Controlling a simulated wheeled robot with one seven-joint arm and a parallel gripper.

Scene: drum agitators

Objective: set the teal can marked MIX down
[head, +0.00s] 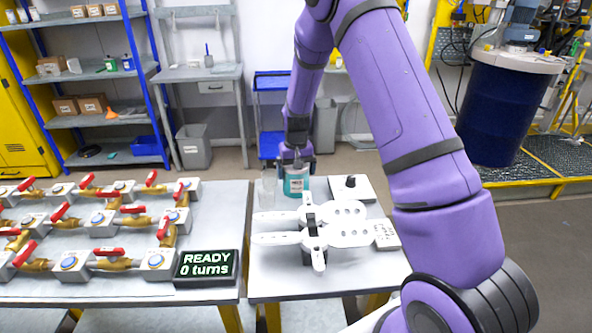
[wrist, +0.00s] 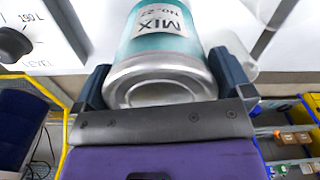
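The teal can marked MIX (head: 296,186) is at the far edge of the right-hand table in the head view. In the wrist view the can (wrist: 160,50) fills the space between my two fingers, with its silver end towards the camera and its white MIX label upside down. My gripper (head: 297,162) reaches down over the can from above. In the wrist view my gripper (wrist: 165,88) has a dark finger against each side of the can. The can looks upright; whether its base touches the table I cannot tell.
A clear cylinder (head: 269,186) stands close left of the can. A white box with a black knob (head: 351,188) is close right. A white paddle-shaped fixture (head: 312,232) lies in front. Valves and a READY display (head: 207,267) occupy the left table (head: 110,291).

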